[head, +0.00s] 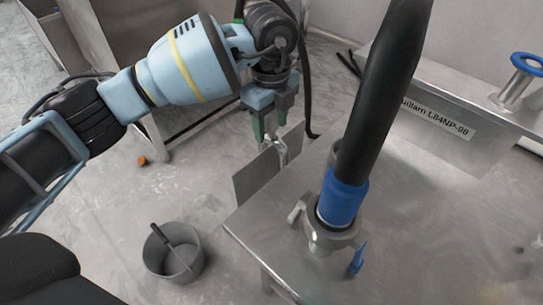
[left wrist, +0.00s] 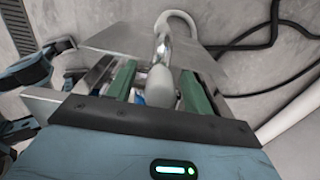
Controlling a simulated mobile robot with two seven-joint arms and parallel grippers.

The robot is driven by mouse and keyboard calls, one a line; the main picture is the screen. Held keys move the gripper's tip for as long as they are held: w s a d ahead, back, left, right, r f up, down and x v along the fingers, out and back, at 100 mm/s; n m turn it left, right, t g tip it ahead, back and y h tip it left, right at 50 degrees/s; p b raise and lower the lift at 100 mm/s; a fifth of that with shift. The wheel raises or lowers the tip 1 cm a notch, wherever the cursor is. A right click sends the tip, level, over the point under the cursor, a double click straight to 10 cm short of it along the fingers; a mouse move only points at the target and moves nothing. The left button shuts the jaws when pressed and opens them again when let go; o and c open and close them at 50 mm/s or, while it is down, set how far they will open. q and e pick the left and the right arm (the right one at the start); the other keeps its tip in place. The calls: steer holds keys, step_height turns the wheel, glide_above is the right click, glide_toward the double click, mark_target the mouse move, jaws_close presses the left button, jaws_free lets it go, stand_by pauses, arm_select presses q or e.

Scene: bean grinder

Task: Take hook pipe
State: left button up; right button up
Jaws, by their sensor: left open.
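The hook pipe, a shiny metal piece with a pale curved end, shows in the left wrist view (left wrist: 162,48) between and just beyond the green fingers. In the head view a small shiny part of it (head: 282,151) shows at the table's left edge, beside an upright metal plate. My left gripper (head: 271,132) is just above it, pointing down, with its fingers apart. In the left wrist view the open fingers (left wrist: 158,74) stand on either side of the pipe's near, pale grey part. Contact cannot be told. My right gripper is not in view.
A thick black hose with a blue cuff (head: 341,199) rises from a clamp on the metal table (head: 430,240). The metal plate (head: 256,178) stands at the table's left side. A grey bucket (head: 158,257) with a dark-handled tool sits on the floor. Black cables (left wrist: 262,45) lie nearby.

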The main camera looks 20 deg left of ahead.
arm_select(q)
step_height(320, 180, down, 2)
steer(key=shift+f, duration=0.1)
steer(key=shift+c, duration=0.5)
jaws_close()
